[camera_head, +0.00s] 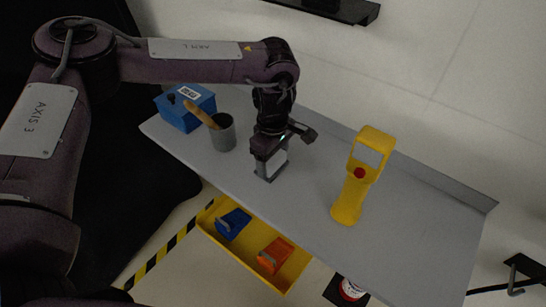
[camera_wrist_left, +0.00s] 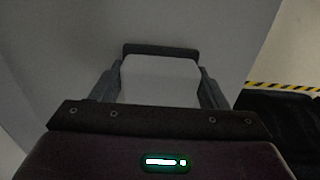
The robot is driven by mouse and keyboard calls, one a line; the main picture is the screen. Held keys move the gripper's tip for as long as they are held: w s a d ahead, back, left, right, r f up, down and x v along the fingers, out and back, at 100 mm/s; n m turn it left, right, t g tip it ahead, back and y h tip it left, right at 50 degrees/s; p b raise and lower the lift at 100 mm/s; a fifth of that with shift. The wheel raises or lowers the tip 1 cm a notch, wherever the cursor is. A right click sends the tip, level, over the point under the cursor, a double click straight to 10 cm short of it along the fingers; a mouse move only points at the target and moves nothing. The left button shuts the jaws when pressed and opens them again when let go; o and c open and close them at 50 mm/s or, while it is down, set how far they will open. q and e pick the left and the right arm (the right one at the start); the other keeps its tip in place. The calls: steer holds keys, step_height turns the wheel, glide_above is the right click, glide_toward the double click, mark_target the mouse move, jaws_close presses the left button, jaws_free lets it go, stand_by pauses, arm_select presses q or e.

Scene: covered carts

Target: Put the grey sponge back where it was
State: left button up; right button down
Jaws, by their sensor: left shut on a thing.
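My left gripper (camera_head: 268,172) points down at the grey table (camera_head: 310,200), between the grey cup and the yellow tool. It is shut on the grey sponge (camera_head: 276,162), a light grey block partly hidden by the fingers. In the left wrist view the sponge (camera_wrist_left: 160,82) sits between the two fingers, with a dark strip along its far edge. The sponge is at or just above the tabletop; I cannot tell whether it touches. My right gripper is not in view.
A blue box (camera_head: 185,108) and a grey cup (camera_head: 223,133) with a wooden-handled tool stand to the left. A yellow device (camera_head: 358,185) stands to the right. A yellow tray (camera_head: 285,283) below the table holds blue and orange items. The table's right end is clear.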

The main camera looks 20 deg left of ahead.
mark_target(273, 158)
arm_select(q)
steer(key=o, duration=0.9)
steer(key=shift+f, duration=0.15)
step_height(273, 158, up, 12)
steer(key=shift+r+b, duration=0.2)
steer(key=shift+b, duration=0.1)
steer(key=shift+f, duration=0.1)
